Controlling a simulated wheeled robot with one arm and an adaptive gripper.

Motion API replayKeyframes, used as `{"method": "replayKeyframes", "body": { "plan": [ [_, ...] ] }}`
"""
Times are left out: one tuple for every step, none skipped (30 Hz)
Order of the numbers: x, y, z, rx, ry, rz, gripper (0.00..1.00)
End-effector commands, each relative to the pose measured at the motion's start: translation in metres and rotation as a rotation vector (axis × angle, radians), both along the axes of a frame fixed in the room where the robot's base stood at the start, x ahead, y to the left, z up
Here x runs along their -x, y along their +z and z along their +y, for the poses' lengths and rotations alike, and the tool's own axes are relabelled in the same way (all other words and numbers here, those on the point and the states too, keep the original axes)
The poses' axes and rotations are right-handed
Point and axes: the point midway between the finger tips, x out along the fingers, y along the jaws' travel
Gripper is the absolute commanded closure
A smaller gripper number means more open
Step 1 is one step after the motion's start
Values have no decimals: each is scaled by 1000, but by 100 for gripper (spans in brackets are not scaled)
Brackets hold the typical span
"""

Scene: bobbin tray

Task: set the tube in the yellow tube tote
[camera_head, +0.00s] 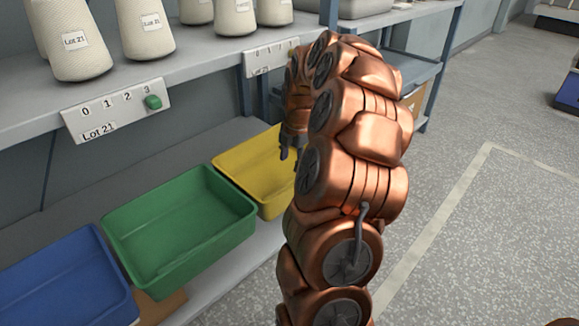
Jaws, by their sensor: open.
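The yellow tube tote (246,164) sits on the lower shelf, to the right of a green tote. Its visible floor looks bare, and its right part is hidden behind my copper-coloured arm. My gripper (287,154) is open and small in the view, in front of the tote's right part in the picture. Its fingers point down. I cannot tell whether it is above or inside the tote. No separate tube can be made out; any tube behind my arm is hidden.
A green tote (180,222) and a blue tote (68,285) stand to the left, both looking empty. Several pale cones, one a Lot 21 cone (75,45), stand on the upper shelf (190,65). A numbered label plate (115,110) hangs on its edge. Open floor (490,230) lies right.

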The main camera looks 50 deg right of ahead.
Motion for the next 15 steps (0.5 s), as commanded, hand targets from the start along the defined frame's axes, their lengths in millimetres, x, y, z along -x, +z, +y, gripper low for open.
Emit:
{"method": "replayKeyframes", "body": {
  "plan": [
    [0,6,0,0,0,-1,52],
    [1,8,0,0,0,-1,52],
    [1,9,0,0,0,-1,52],
    [1,9,0,0,0,-1,52],
    [1,10,0,0,0,-1,52],
    [1,10,1,-1,-1,0,52],
    [1,10,3,-2,-3,0,52],
    [1,10,7,-5,-7,2,52],
    [0,12,14,-12,-17,3,52],
    [-1,13,22,-18,-30,6,52],
    [-2,15,31,-27,-44,9,52],
    [-2,18,47,-42,-72,16,52],
    [-2,21,62,-54,-94,24,52],
    [0,24,77,-65,-121,34,52],
    [3,27,98,-82,-162,48,52]
  ]
}}
